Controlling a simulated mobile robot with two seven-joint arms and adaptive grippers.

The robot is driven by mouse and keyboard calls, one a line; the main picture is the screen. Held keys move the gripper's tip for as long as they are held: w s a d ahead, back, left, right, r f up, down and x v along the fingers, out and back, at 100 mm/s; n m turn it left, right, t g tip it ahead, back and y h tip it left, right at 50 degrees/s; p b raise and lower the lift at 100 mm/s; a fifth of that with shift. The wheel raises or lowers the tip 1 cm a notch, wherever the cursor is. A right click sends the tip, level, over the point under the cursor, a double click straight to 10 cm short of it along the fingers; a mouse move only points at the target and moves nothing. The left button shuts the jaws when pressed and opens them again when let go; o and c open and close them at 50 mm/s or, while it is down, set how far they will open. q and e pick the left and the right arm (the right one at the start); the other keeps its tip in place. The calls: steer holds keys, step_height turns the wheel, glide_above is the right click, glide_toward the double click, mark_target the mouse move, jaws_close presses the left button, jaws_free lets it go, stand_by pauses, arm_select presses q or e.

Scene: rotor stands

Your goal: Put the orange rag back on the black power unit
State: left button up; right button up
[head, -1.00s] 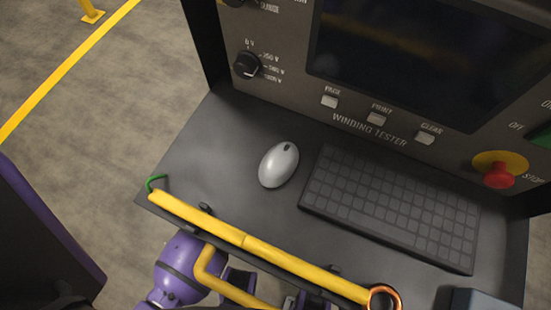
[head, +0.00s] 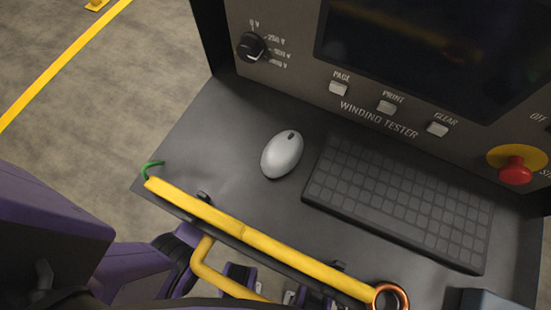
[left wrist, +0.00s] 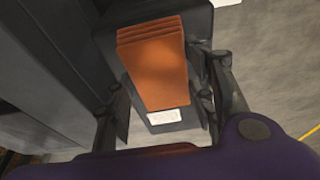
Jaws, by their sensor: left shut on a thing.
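The orange rag (left wrist: 152,62) is folded in several layers and shows in the left wrist view. My left gripper (left wrist: 163,80) has one finger on each side of it and is shut on it. Behind the rag is the black power unit (left wrist: 198,28), a dark box with a white label (left wrist: 163,117) below the rag's edge. I cannot tell whether the rag touches the unit. In the head view my purple left arm comes in at the lower left, and neither rag nor power unit shows. My right gripper is not in view.
The winding tester has a dark shelf (head: 225,140) with a white mouse (head: 283,154), a keyboard (head: 400,200) and a red stop button (head: 515,171). A yellow bar (head: 240,232) and a copper ring (head: 390,299) lie along its front edge. Grey floor is open at the left.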

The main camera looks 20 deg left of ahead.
arm_select(q)
steer(key=shift+f, duration=0.6)
steer(key=o, duration=1)
steer(key=shift+f, duration=0.15)
steer(key=shift+r, duration=0.55)
steer(key=p+v, duration=0.1)
steer(key=v, duration=0.1)
steer(key=p+v, duration=0.1)
steer(key=v, duration=0.1)
steer(key=shift+s+a+r, duration=0.1)
steer(key=shift+s+r, duration=0.15)
steer(key=shift+s, duration=0.2)
steer(key=s, duration=0.3)
steer(key=s+a, duration=0.1)
steer(key=s, duration=0.3)
steer(key=s+a, duration=0.1)
steer(key=s, duration=0.3)
steer(key=shift+f+p, duration=0.2)
steer(key=shift+p, duration=0.15)
steer(key=shift+s, duration=0.15)
